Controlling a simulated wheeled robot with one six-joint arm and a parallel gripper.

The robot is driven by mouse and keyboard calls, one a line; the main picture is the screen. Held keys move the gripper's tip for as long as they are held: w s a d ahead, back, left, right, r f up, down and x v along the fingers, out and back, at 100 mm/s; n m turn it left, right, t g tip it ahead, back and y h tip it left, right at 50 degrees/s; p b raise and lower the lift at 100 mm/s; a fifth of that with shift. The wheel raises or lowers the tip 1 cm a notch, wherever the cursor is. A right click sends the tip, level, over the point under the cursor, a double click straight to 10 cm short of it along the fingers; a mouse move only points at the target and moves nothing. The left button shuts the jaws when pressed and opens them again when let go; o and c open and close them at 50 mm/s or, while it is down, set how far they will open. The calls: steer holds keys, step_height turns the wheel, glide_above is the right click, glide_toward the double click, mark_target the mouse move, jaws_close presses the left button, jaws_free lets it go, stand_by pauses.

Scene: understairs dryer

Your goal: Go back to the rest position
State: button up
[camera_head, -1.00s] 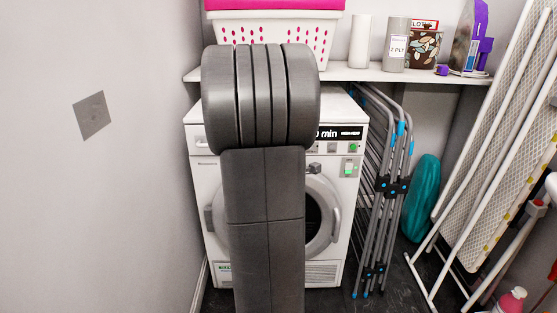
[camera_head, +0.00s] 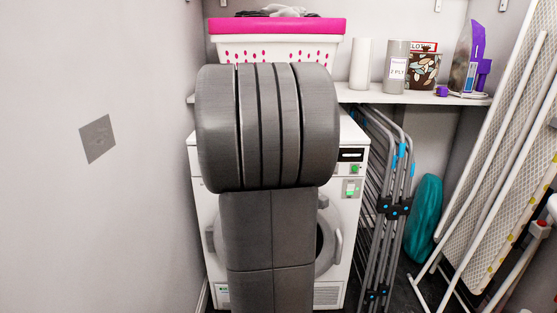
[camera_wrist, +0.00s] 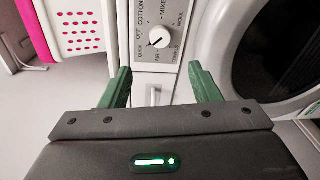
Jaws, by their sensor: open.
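My gripper (camera_wrist: 162,88) shows in the wrist view with its two green fingers spread apart and nothing between them. It points at the front of the white dryer (camera_head: 352,138), close to the control panel. The dryer's dial (camera_wrist: 159,37) lies just beyond the fingertips, and the round door (camera_wrist: 280,50) is to the right. In the head view my own dark arm covers the middle of the dryer and hides my gripper.
A white shelf (camera_head: 420,97) above the dryer holds a white and pink laundry basket (camera_head: 280,48), paper rolls (camera_head: 360,65) and a patterned tin (camera_head: 423,70). A folded drying rack (camera_head: 385,210) and ironing board (camera_head: 500,150) stand right. A wall is close on the left.

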steer(key=w, duration=0.4)
steer(key=w+b, duration=0.1)
steer(key=w, duration=0.3)
steer(key=w+a+f+b, duration=0.1)
steer(key=w, duration=0.3)
steer(key=shift+w, duration=0.3)
steer(key=shift+s, duration=0.1)
